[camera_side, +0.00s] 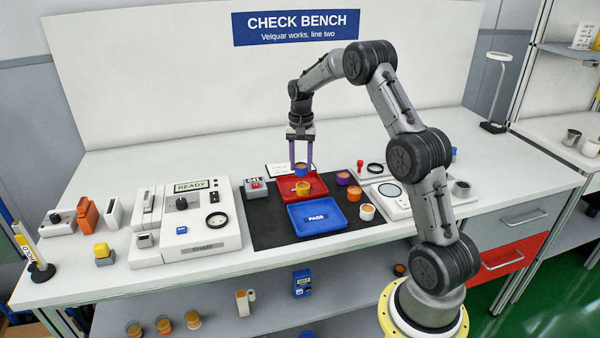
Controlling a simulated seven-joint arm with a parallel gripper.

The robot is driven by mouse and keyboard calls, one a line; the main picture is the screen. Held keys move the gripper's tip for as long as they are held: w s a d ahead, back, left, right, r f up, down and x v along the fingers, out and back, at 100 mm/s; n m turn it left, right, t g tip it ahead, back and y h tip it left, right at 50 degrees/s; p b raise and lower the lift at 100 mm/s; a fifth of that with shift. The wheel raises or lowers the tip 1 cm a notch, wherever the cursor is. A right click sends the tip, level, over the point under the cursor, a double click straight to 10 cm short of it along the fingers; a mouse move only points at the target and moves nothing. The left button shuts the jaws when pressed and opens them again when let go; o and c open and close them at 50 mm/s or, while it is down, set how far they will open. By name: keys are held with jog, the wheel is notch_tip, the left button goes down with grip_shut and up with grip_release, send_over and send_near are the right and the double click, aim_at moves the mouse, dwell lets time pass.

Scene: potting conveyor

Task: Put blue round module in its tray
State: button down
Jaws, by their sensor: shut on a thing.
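The blue round module (301,171) has an orange top and is held between the purple fingertips of my gripper (301,166). My gripper points straight down and is shut on the module, over the back part of the red tray (318,185). The gap between module and tray is hard to judge from this view. A yellow-orange round module (303,188) sits in the red tray. The blue tray (309,230), marked PASS, lies in front of the red tray and holds no module that I can see.
Right of the trays stand a purple module (343,179), an orange one (354,194) and a white one (367,212). A grey box with a red button (256,188) stands left of the red tray. The dark mat (268,228) is bare left of the blue tray.

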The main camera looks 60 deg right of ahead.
aim_at(300, 166)
jog(key=shift+w+d+f, duration=0.1)
jog(key=shift+w+f, duration=0.05)
jog(key=shift+w+d+f, duration=0.1)
jog(key=shift+f, duration=1.6)
jog(key=shift+f, duration=0.2)
jog(key=shift+c, duration=1.8)
grip_release()
jog(key=shift+r, duration=0.15)
